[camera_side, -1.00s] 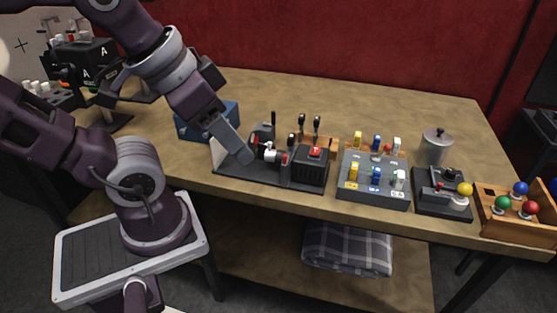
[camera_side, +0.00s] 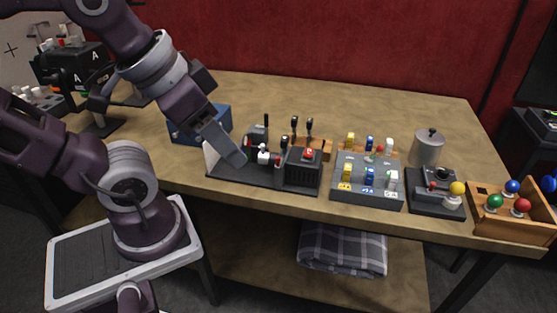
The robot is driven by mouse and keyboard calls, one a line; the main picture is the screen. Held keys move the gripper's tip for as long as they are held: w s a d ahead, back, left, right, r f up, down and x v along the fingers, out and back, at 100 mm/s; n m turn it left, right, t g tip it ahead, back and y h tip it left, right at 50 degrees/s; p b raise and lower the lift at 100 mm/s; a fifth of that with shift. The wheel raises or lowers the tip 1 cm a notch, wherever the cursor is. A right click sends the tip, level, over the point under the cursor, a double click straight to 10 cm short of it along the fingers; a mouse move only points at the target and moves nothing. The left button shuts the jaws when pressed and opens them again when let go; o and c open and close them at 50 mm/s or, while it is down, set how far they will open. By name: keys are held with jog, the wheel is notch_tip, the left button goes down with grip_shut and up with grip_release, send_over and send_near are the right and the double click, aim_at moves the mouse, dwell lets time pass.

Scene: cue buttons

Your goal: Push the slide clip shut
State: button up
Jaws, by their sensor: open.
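A black device on a dark base plate (camera_side: 230,177) stands near the table's front edge, with a small white-and-metal piece (camera_side: 263,156) in its middle. I cannot tell for sure which part is the slide clip. A ribbed black block with a red button (camera_side: 309,153) is at its right end. My gripper (camera_side: 240,161) points down and to the right over the left part of the plate, just left of the white piece. It is open, with no object visible in it. The fingers overlap in this view and hide part of the device; contact cannot be told.
A blue box (camera_side: 200,123) stands behind my gripper. To the right are a grey switch panel (camera_side: 367,200), a joystick box (camera_side: 436,207), a metal canister (camera_side: 427,149) and a wooden tray with coloured balls (camera_side: 480,218). The back of the table (camera_side: 350,105) is clear.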

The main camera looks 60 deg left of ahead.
jog(key=shift+w, duration=0.2)
jog(key=c, duration=0.3)
jog(key=n+g, duration=0.6)
jog(key=n, duration=1.2)
send_over(278, 158)
notch_tip(278, 158, down, 9)
jog(key=shift+r, duration=0.15)
notch_tip(278, 158, down, 6)
jog(key=shift+r, duration=0.15)
jog(key=shift+f, duration=0.5)
grip_shut()
